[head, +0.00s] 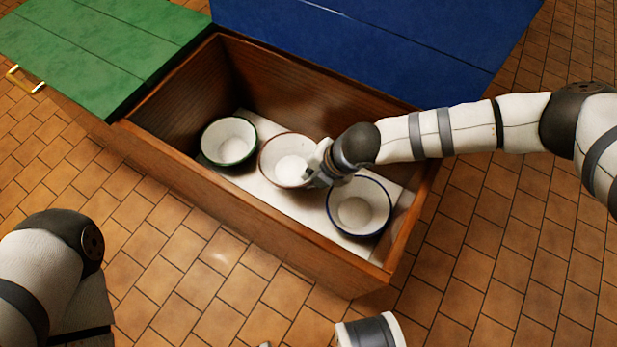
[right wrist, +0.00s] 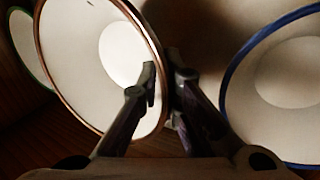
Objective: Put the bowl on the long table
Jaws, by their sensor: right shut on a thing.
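A white bowl with a brown rim (head: 283,152) is inside the wooden chest, between two other bowls. My right gripper (head: 314,173) reaches into the chest from the right and is shut on this bowl's right rim. In the right wrist view, my fingers (right wrist: 158,92) pinch the brown-rimmed bowl's wall (right wrist: 85,75), one finger inside and one outside. I cannot tell whether the bowl rests on the chest floor or is slightly raised. My left arm shows at the lower left, but its gripper is not clearly visible. I see no long table.
A green-rimmed bowl (head: 229,140) stands left of the held bowl, and a blue-rimmed bowl (head: 358,207) stands close on its right. The chest's wooden walls (head: 250,240) surround them. A green panel (head: 95,45) and a blue panel (head: 370,45) lie beside the opening. Tiled floor shows around.

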